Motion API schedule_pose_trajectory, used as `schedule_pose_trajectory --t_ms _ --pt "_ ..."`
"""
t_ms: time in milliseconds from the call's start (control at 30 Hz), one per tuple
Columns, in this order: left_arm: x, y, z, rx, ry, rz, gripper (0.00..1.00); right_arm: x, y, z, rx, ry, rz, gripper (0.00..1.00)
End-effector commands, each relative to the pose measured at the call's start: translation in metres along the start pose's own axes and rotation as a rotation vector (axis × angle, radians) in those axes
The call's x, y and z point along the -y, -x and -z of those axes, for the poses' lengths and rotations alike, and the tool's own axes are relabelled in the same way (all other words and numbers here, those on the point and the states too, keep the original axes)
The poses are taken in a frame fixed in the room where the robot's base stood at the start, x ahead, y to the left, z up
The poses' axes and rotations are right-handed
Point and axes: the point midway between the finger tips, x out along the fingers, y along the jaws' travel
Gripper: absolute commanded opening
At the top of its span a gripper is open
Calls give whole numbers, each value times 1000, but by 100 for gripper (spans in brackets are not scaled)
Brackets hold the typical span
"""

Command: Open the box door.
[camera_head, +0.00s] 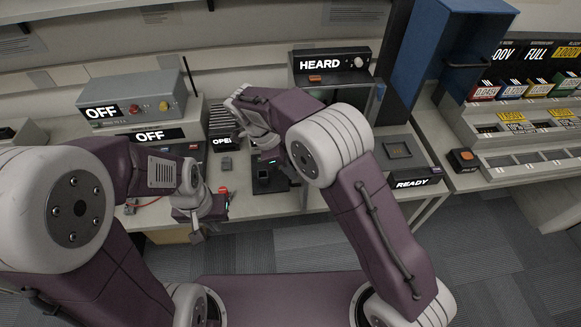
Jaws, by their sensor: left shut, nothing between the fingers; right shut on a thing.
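A grey box (350,78) stands at the back centre under a black HEARD sign (333,62). My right arm covers most of its front, so I cannot tell how its door stands. A greenish edge shows at its right side. My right gripper (262,142) points down to the left of this box, beside a partly covered OPEN sign (221,141). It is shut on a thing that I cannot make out. My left gripper (196,234) is shut and empty, low at the front edge of the bench.
A grey unit marked OFF (150,92) stands at the back left. A small dark device (264,180) sits below my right gripper, and a red button (223,190) is near my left wrist. A READY pad (400,150) and a blue cabinet (428,60) are to the right.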

Motion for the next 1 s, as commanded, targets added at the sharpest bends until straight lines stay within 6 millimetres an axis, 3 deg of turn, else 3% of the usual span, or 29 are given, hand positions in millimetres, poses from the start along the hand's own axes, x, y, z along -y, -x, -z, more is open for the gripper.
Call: schedule_pose_trajectory --t_ms 67,100,167,200,533,800,1000 --pt "0 0 0 0 0 0 0 1 1 0 1 -1 3 0" --pt "0 0 0 0 0 0 0 1 1 0 1 -1 3 14" --pt "0 0 0 0 0 0 0 1 1 0 2 -1 3 30" --pt "0 0 0 0 0 0 0 1 1 0 1 -1 3 32" --pt "0 0 0 0 0 0 0 1 6 0 2 0 3 32" --pt "0 7 1 0 0 0 0 1 64 0 4 -1 6 32" --pt "0 11 1 0 0 0 0 0 89 0 2 1 2 32"
